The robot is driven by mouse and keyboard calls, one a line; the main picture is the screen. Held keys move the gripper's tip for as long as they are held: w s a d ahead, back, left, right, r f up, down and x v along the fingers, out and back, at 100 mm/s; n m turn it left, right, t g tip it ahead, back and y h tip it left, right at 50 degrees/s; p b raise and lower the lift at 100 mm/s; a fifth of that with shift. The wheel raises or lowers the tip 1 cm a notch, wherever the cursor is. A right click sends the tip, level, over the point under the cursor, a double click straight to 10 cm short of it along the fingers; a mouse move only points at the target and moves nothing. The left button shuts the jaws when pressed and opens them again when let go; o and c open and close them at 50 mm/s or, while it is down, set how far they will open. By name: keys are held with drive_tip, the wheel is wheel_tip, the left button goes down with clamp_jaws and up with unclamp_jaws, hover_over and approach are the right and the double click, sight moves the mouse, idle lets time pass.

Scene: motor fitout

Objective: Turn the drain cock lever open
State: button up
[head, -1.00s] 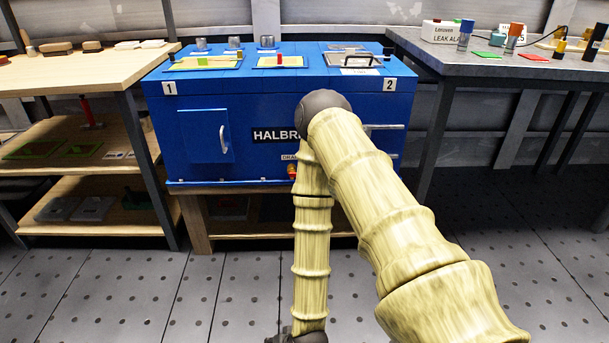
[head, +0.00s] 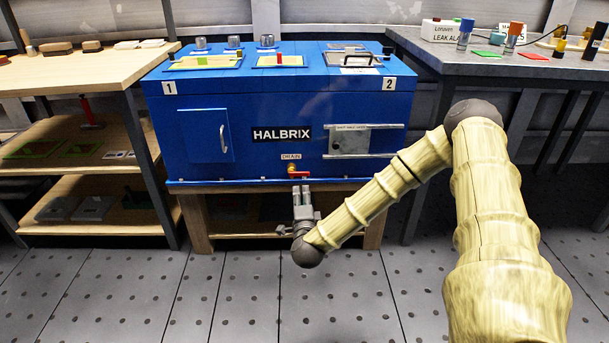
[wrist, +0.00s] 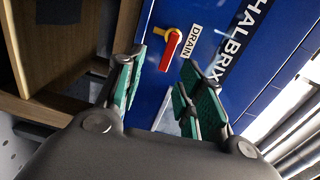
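The drain cock sits low on the front of the blue HALBRIX machine (head: 240,110), under the DRAIN label (head: 291,157). Its red lever (head: 300,174) points to the right from a yellow-brass body in the head view. In the wrist view the red lever (wrist: 170,50) lies beyond my fingers, between their lines, with the yellow body at its upper end. My gripper (head: 302,188) is just below the cock in the head view. In the wrist view my gripper (wrist: 155,95) has its green-padded fingers spread apart with nothing between them. It appears apart from the lever.
A small door (head: 205,135) with a handle is on the machine's left front. A metal slide plate (head: 349,143) between rails is at right. A wooden bench (head: 90,72) stands left and a grey table (head: 490,66) right. The perforated floor (head: 150,290) in front is clear.

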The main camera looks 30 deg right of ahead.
sight(304, 174)
drive_tip(key=shift+m+h, duration=0.5)
drive_tip(key=b+x, duration=0.1)
drive_tip(key=x, duration=0.3)
drive_tip(key=b+x, duration=0.1)
drive_tip(key=x, duration=0.3)
drive_tip(key=d+r+b+x, duration=0.1)
drive_tip(key=x, duration=0.2)
drive_tip(key=shift+d+b, duration=0.3)
clamp_jaws()
